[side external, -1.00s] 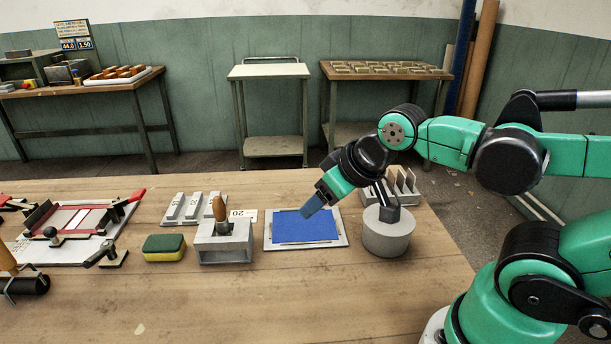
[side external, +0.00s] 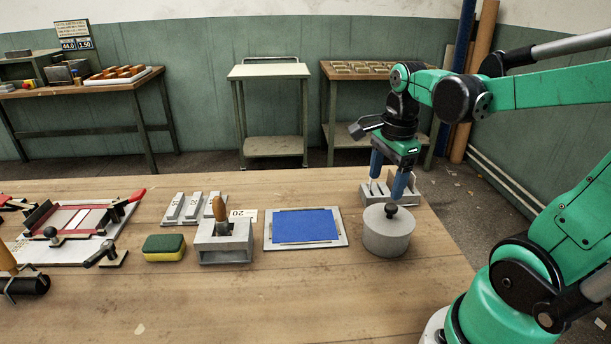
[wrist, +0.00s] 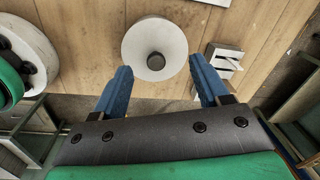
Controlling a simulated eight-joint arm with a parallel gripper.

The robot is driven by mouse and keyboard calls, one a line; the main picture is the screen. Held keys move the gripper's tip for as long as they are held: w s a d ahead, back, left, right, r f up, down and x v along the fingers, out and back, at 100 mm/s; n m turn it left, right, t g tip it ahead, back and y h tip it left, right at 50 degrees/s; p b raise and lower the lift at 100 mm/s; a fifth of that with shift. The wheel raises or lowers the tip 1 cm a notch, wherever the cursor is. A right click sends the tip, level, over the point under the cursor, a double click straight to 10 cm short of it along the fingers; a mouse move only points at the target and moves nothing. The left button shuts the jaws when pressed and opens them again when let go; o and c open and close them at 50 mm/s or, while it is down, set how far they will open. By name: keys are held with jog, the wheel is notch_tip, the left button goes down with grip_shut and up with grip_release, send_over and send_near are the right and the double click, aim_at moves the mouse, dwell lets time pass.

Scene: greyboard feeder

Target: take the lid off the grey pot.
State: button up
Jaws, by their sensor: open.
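The grey pot (side external: 388,238) stands upright near the right end of the table. Its round lid (side external: 373,213) is on it, with a black knob (side external: 391,210) on top. In the wrist view the lid (wrist: 137,40) is a pale disc, and its dark knob (wrist: 155,61) lies ahead of and roughly between my fingertips. My gripper (side external: 387,186) points down, its two blue fingers apart, above and slightly behind the pot in the side view. The gripper (wrist: 158,78) is open and empty, and touches nothing that I can see.
A grey slotted holder (side external: 415,190) stands close behind the pot; it also shows right of it in the wrist view (wrist: 224,58). A blue sheet on a grey plate (side external: 268,240) lies left of the pot. The table in front is clear.

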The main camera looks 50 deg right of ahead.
aim_at(391, 206)
jog(key=m, duration=0.1)
jog(key=s+d+m, duration=0.1)
jog(key=m, duration=0.1)
jog(key=shift+d+g, duration=0.3)
jog(key=shift+g, duration=0.1)
jog(key=shift+s+d+f+m, duration=0.1)
jog(key=shift+f+m, duration=0.1)
jog(key=shift+m, duration=0.2)
jog(key=shift+f, duration=2.65)
grip_shut()
